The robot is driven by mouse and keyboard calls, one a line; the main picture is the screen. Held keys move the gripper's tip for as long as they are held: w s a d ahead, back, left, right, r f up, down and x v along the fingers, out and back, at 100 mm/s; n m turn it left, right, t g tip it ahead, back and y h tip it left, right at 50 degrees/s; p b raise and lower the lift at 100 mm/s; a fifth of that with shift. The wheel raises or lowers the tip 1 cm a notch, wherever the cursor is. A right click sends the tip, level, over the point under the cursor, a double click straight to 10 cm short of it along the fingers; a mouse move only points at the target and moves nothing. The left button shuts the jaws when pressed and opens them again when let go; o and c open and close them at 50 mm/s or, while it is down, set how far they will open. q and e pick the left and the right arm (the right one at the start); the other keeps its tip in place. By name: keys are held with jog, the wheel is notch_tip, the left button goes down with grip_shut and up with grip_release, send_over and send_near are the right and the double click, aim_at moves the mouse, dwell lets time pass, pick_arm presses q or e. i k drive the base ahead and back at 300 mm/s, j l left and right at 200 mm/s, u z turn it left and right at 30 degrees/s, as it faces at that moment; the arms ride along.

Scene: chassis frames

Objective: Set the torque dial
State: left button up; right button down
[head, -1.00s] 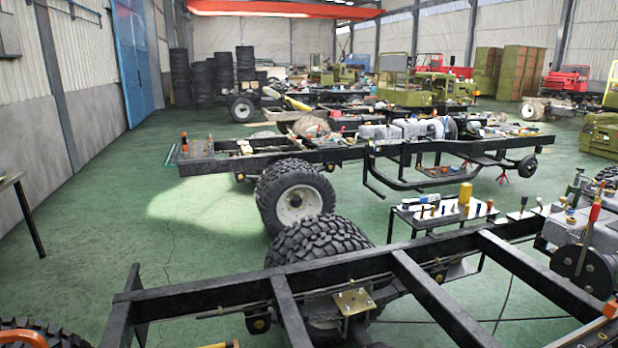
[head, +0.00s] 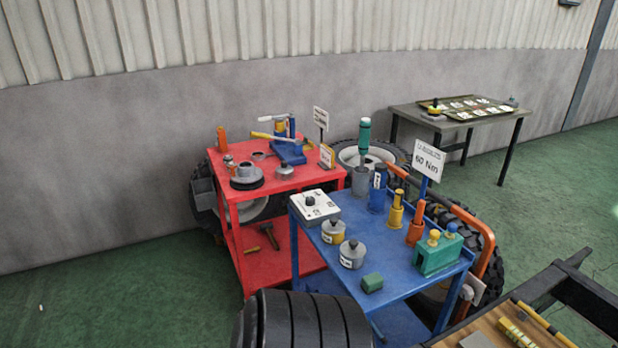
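A white box with a black round knob, which looks like the torque dial (head: 314,206), sits on the far left corner of the blue cart (head: 395,258). Its markings are too small to read. A white sign reading 60 Nm (head: 427,160) stands on a post at the cart's right side. Neither of my grippers shows in the head view.
Weights, coloured tools and a green block (head: 372,282) stand on the blue cart. A red cart (head: 281,184) with tools is behind left. Black ribbed cylinder (head: 300,325) is in front; tyres stand behind. Green floor is open at left (head: 110,290).

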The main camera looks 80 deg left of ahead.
aim_at(310, 201)
jog(key=k+u, duration=0.1)
jog(key=u, duration=0.35)
jog(key=k+u, duration=0.1)
jog(key=u, duration=0.35)
jog(key=k+j+u, duration=0.1)
jog(key=u, duration=0.35)
jog(key=i+j+u, duration=0.1)
jog(key=u, duration=0.3)
jog(key=i+u, duration=0.3)
jog(key=u, duration=0.15)
jog(key=i+u, duration=0.25)
jog(key=u, duration=0.15)
jog(key=i+z, duration=0.1)
jog(key=z, duration=0.85)
